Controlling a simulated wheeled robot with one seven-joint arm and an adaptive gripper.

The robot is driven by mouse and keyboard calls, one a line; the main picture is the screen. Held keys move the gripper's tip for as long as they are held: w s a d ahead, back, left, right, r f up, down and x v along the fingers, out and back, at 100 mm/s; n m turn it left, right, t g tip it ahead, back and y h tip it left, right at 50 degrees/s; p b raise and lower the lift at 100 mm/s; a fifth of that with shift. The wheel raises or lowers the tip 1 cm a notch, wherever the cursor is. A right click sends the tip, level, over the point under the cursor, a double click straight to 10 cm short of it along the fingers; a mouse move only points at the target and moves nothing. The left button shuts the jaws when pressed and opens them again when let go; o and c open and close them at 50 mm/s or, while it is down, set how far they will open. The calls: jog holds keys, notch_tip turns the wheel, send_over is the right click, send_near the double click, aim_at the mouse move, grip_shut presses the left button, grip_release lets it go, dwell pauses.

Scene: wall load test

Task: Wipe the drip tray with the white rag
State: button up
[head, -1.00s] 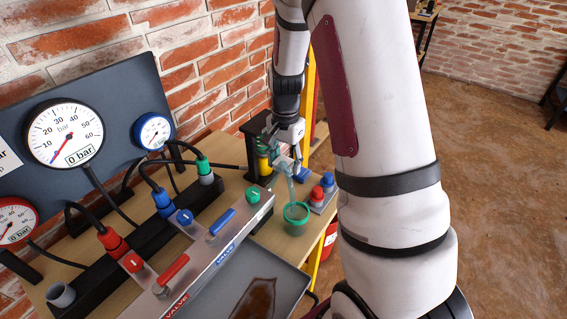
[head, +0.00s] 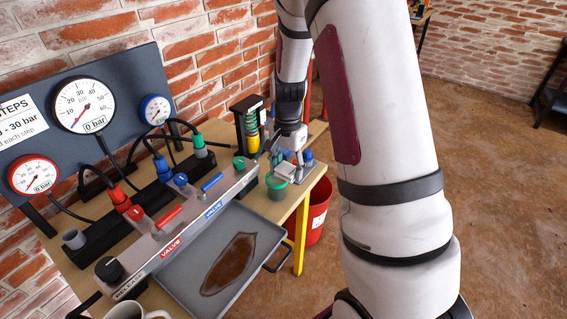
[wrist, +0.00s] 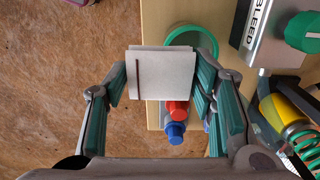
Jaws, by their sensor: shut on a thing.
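The grey drip tray (head: 183,268) lies in front of the valve panel in the head view, with a brown puddle or stain (head: 232,262) in its middle. The white rag (wrist: 160,75) is a folded pad with a dark red stripe. My gripper (wrist: 161,82) is shut on it, with one finger at each side. In the head view my gripper (head: 283,158) is at the far right end of the bench, beyond the tray and close to the green-rimmed cup. The rag shows there only as a small pale patch, partly hidden by my fingers.
The green-rimmed cup (head: 277,187) and red and blue caps (wrist: 177,122) are close to my gripper. The valve panel (head: 160,245) runs along the tray's back edge. A white mug (head: 135,311) is at the near left. A red bucket (head: 318,218) stands beyond the bench end.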

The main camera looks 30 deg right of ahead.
jog(key=shift+w, duration=0.2)
jog(key=shift+a+f+n, duration=0.1)
jog(key=shift+a+n, duration=0.2)
jog(key=a+n, duration=0.4)
jog(key=a+f+n, duration=0.1)
jog(key=a+n, duration=0.3)
jog(key=a, duration=0.1)
jog(key=s+a+f+n, duration=0.1)
jog(key=a+n, duration=0.4)
jog(key=shift+a+f, duration=0.1)
jog(key=shift+f, duration=0.1)
jog(key=shift+s, duration=0.1)
